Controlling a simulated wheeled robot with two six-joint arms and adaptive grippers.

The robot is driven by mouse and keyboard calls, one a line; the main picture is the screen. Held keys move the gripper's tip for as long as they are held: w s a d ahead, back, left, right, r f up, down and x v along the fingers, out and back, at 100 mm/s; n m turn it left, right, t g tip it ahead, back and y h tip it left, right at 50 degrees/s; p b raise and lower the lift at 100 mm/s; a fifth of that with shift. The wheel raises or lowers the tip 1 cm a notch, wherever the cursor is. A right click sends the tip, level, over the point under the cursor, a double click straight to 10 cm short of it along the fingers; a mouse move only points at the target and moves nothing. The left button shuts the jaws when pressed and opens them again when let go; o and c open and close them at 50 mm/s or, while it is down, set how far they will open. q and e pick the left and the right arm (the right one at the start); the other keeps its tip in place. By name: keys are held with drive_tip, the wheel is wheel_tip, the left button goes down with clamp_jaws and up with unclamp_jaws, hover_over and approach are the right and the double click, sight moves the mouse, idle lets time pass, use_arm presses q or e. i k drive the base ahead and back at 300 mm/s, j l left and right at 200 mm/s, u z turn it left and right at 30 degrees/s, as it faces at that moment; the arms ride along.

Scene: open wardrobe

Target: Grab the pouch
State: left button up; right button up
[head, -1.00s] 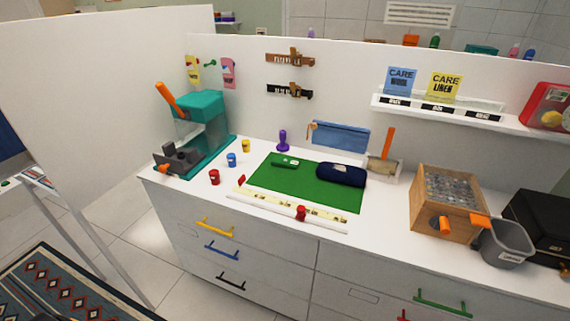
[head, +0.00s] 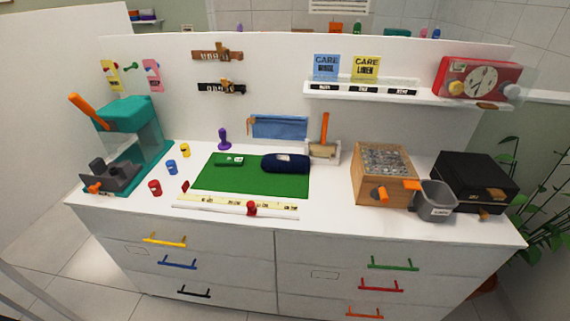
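Two things here could be the pouch, and I cannot tell which is meant. A flat light-blue, pouch-like piece (head: 280,127) with a brown tab at its left end stands against the back panel in the head view. A dark navy, rounded soft case (head: 286,163) lies on the back right part of the green mat (head: 235,182). Neither of my grippers is in view.
A teal machine (head: 130,130) stands at the left, with small coloured pots beside it. A wooden box (head: 384,177), grey bin (head: 436,202) and black box (head: 474,182) stand at the right. A shelf (head: 390,98) overhangs behind.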

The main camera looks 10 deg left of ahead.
sight(226, 159)
drive_tip(key=i+j+u, duration=0.1)
drive_tip(key=j, duration=0.25)
drive_tip(key=i+j, duration=0.1)
drive_tip(key=j, duration=0.25)
drive_tip(key=i+j+u, duration=0.15)
drive_tip(key=j, duration=0.15)
drive_tip(key=i+j, duration=0.1)
drive_tip(key=j, duration=0.25)
drive_tip(key=u, duration=0.05)
